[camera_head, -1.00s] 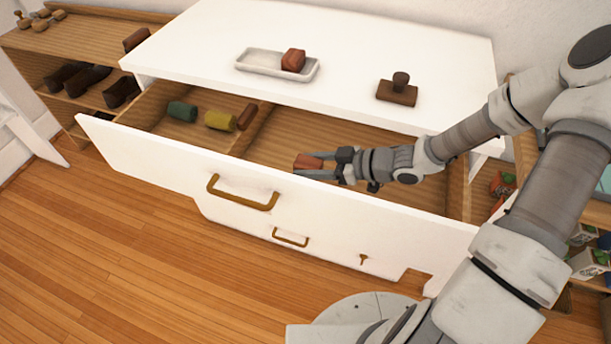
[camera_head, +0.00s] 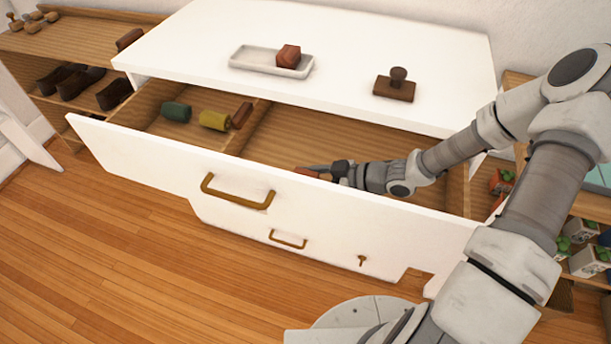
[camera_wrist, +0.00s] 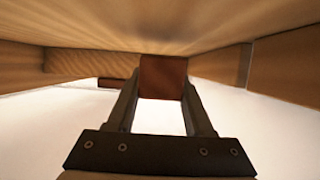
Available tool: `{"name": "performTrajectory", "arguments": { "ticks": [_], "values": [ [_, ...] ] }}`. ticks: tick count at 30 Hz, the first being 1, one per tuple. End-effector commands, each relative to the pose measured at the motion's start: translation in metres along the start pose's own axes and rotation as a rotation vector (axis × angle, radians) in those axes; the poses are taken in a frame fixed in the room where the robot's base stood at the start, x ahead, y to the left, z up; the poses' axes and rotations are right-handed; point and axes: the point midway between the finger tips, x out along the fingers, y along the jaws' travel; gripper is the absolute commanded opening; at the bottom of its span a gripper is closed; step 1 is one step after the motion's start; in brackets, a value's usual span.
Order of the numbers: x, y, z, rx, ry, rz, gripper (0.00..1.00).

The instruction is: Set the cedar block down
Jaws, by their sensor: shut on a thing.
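The cedar block (camera_head: 306,171) is reddish brown and sits between the fingers of my gripper (camera_head: 322,170), low inside the open drawer (camera_head: 140,157). The drawer's white front hides its lower part in the head view. In the wrist view the block (camera_wrist: 163,77) shows as a dark red square face, gripped between both fingertips of my gripper (camera_wrist: 161,92). Wood fills the top of that view. I cannot tell whether the block touches the drawer floor.
A wooden divider splits the drawer. Its left part holds a green piece (camera_head: 175,111), a yellow piece (camera_head: 214,120) and a reddish-brown piece (camera_head: 242,115). On the white top are a tray (camera_head: 246,61) with a red block (camera_head: 288,56) and a brown stamp (camera_head: 395,86).

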Motion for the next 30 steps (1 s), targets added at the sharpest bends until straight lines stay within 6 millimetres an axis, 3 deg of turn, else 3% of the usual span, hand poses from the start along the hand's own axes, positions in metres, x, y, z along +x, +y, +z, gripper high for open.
{"name": "performTrajectory", "arguments": {
  "ticks": [5, 6, 10, 19, 23, 30],
  "values": [
    [0.001, 0.000, 0.002, 0.000, 0.001, 0.000, 0.00],
    [0.001, 0.000, 0.002, 0.000, 0.000, 0.000, 0.59],
    [0.001, 0.000, 0.002, 0.000, 0.000, 0.000, 0.82],
    [0.000, 0.000, 0.001, 0.000, 0.000, 0.000, 0.82],
    [-0.005, 0.000, -0.011, 0.000, 0.000, 0.001, 0.82],
    [-0.055, 0.002, -0.012, 0.000, -0.003, 0.005, 0.82]
  ]
}}
